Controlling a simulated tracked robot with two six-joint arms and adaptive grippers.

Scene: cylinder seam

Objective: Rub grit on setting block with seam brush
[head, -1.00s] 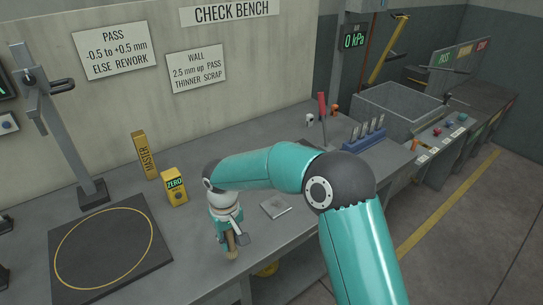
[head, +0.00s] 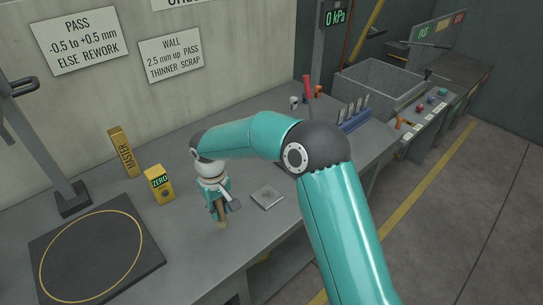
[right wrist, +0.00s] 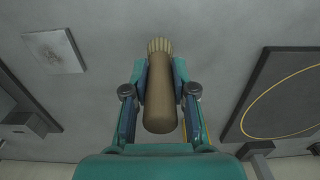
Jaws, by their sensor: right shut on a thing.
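The setting block, a flat pale grey square plate (head: 267,197), lies on the bench right of my right gripper. It shows at the upper left of the right wrist view (right wrist: 53,50) with a faint darker patch on top, perhaps the grit. My right gripper (head: 218,204) is shut on the seam brush, which has a brown rounded handle (right wrist: 163,95) and pale bristles (right wrist: 159,45). The brush is apart from the block, beside it in the head view; its height above the bench is hard to tell. My left gripper is not in view.
A yellow ZERO block (head: 159,185) and a yellow MASTER bar (head: 124,152) stand behind left. A dark plate with a yellow ring (head: 50,232) lies at the left. A blue rack (head: 356,122) and a grey bin (head: 380,85) are farther right. Bench around the block is clear.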

